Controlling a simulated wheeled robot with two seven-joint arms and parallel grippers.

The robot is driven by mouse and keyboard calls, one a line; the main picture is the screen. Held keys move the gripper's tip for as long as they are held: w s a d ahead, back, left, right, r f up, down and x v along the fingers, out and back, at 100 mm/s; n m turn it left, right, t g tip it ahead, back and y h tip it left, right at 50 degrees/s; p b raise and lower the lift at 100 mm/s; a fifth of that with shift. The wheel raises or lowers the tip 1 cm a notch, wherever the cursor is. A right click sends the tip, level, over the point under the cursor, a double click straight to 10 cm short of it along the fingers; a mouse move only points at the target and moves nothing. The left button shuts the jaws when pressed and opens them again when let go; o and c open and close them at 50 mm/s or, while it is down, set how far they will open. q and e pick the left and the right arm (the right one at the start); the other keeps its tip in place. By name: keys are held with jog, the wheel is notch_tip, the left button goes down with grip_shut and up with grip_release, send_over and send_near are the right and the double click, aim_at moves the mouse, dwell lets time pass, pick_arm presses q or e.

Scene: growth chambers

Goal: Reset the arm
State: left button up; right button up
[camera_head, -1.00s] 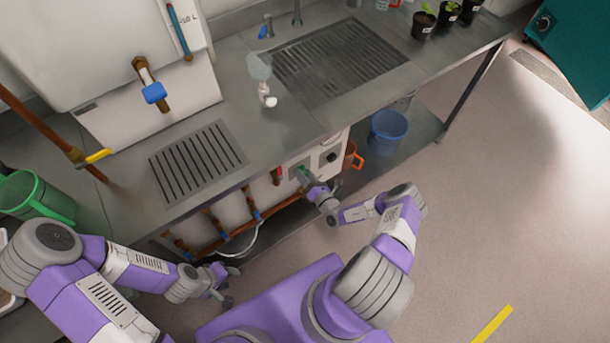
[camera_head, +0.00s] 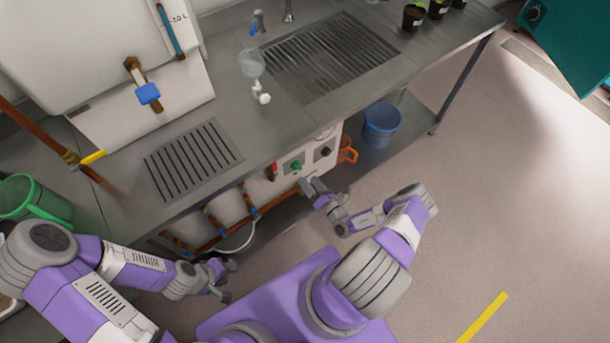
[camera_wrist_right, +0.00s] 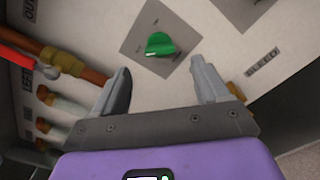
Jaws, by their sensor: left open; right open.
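My right gripper (camera_head: 308,187) is open and empty in front of the white panel under the bench. In the right wrist view its two fingers (camera_wrist_right: 162,85) stand apart, with the green knob (camera_wrist_right: 160,44) on its grey plate beyond them and no contact seen. The knob also shows in the head view (camera_head: 296,166), just above the gripper. My left gripper (camera_head: 227,280) is open and empty at the lower left, in front of the pipes below the bench.
The steel bench (camera_head: 285,118) runs along the back, with a white tank (camera_head: 90,45) on it. A red-handled valve (camera_wrist_right: 14,56) and copper pipes lie left of the knob. A blue bucket (camera_head: 381,125) and an orange jug (camera_head: 347,150) stand beneath.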

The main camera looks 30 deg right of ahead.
jog(key=shift+s, duration=0.35)
dwell(0.3)
jog(key=s+a+r+n+g+y, duration=0.25)
jog(key=a+n+g+y, duration=0.35)
jog(key=a+n, duration=0.3)
jog(key=s+a+r+n+g+y, duration=0.2)
jog(key=s+a+n+g+y, duration=0.4)
jog(key=a, duration=0.6)
jog(key=s+n+g+h, duration=0.6)
jog(key=s+n+g, duration=0.35)
jog(key=n, duration=0.75)
jog(key=w+r+n+t+h, duration=0.1)
jog(key=n, duration=0.2)
jog(key=w+r+n+t+h, duration=0.1)
jog(key=r+n, duration=0.1)
jog(key=n, duration=0.1)
jog(key=w+r+n+t+h, duration=0.1)
jog(key=n+t, duration=0.1)
jog(key=n, duration=0.1)
jog(key=shift+d+r, duration=0.25)
jog(key=shift+r, duration=0.1)
